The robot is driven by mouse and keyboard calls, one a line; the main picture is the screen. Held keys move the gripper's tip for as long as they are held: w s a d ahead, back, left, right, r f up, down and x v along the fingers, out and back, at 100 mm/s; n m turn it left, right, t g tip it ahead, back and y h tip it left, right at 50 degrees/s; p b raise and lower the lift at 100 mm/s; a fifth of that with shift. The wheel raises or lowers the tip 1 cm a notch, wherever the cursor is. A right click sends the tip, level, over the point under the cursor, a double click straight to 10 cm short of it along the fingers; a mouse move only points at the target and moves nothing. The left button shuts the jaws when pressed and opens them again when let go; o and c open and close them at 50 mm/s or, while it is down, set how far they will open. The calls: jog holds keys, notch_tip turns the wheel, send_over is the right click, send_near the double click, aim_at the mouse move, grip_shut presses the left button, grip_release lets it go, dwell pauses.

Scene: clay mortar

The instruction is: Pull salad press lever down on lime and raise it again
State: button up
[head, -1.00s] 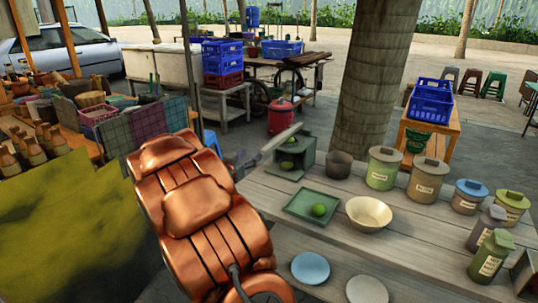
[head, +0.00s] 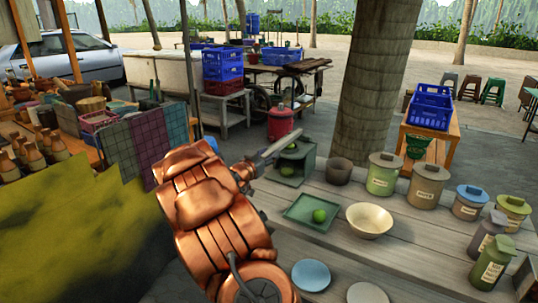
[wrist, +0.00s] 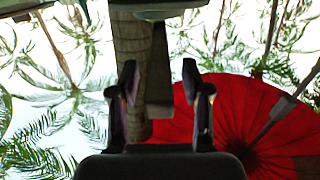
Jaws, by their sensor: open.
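The salad press (head: 291,166) is a green box-like stand on the wooden table. Its grey lever (head: 282,145) slants up to the right above it. A green lime (head: 287,171) shows inside the press. Another lime (head: 319,216) lies on a square green tray (head: 297,221) in front. My copper-coloured arm reaches up from below, and my gripper (head: 247,169) is at the lever's lower left end; whether they touch is unclear. In the wrist view my gripper (wrist: 164,95) has its two fingers apart. A dark shape between them is not clearly identifiable.
A beige bowl (head: 369,220) and a dark cup (head: 339,172) stand right of the press. Several lidded canisters (head: 427,186) line the table's right side. Two plates (head: 311,275) lie lower down. A tree trunk (head: 378,80) rises behind the table. A red umbrella (wrist: 245,115) shows overhead in the wrist view.

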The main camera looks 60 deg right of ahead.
jog(key=shift+d, duration=0.25)
jog(key=shift+c, duration=0.2)
grip_shut()
dwell(0.4)
